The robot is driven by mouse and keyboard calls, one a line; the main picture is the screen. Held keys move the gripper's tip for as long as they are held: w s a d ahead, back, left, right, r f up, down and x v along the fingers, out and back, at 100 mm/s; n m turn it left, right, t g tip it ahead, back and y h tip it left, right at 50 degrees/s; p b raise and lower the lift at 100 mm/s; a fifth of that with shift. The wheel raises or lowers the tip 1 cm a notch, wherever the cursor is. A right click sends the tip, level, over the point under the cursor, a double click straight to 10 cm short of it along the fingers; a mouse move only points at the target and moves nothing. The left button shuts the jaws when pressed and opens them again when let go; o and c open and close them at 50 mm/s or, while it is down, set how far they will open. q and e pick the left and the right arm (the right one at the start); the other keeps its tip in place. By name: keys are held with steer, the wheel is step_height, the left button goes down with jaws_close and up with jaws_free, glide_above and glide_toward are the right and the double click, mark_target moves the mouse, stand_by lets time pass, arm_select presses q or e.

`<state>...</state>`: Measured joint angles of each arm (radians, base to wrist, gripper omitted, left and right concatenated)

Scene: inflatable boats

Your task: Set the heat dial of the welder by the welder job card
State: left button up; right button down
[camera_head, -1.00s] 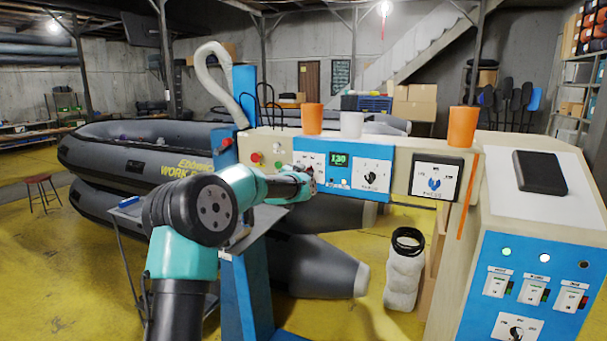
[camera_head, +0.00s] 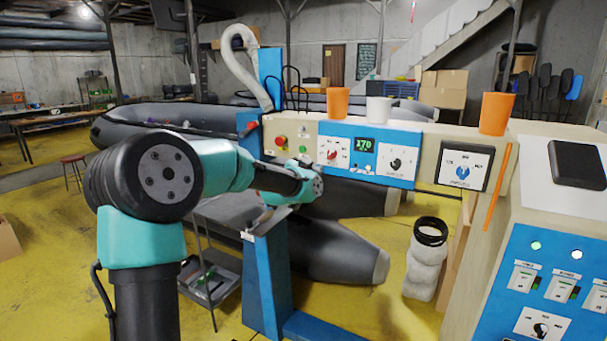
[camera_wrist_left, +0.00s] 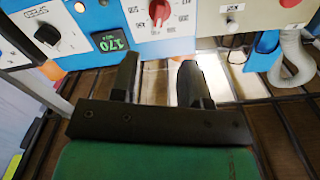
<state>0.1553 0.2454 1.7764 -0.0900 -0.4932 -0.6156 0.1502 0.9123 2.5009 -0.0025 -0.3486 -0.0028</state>
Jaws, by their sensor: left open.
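The welder's blue panel (camera_head: 412,140) carries a red dial (camera_head: 332,155), which I take as the heat dial, and a green display (camera_head: 364,144) reading 170. In the left wrist view the red dial (camera_wrist_left: 160,12) is at the top edge, with the display (camera_wrist_left: 110,46) reading upside down. My left gripper (camera_wrist_left: 158,80) is open and empty, its two fingers apart below the panel and not touching the dial. In the head view its wrist is just below the panel's left end; its fingers are hidden there. I cannot make out the job card.
A black dial (camera_head: 396,163) sits right of the display. A red button (camera_head: 281,142) is at the left. A second control cabinet (camera_head: 553,250) is at right. Grey boats lie behind.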

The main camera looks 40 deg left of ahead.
arm_select(q)
steer(key=s, duration=0.5)
steer(key=shift+s+d, duration=0.2)
steer(key=shift+d, duration=0.1)
steer(key=s+d+f+n+g+h, duration=0.1)
steer(key=d+f+g, duration=0.3)
steer(key=f, duration=0.8)
steer(key=s+d+f+g+h, duration=0.15)
steer(key=d+f, duration=0.35)
steer(key=f, duration=0.7)
steer(key=s+d+f+n+g+h, duration=0.1)
steer(key=d+f+g+h, duration=0.3)
steer(key=f, duration=0.8)
steer(key=s+d+f+n+g, duration=0.1)
steer(key=s+d+f+g, duration=0.2)
steer(key=s+d+f, duration=0.3)
steer(key=s+d+f+n+g, duration=0.1)
steer(key=s+d+f+g, duration=0.3)
steer(key=s+f, duration=1.1)
steer(key=s+d, duration=0.2)
steer(key=s, duration=0.1)
steer(key=shift+s, duration=0.2)
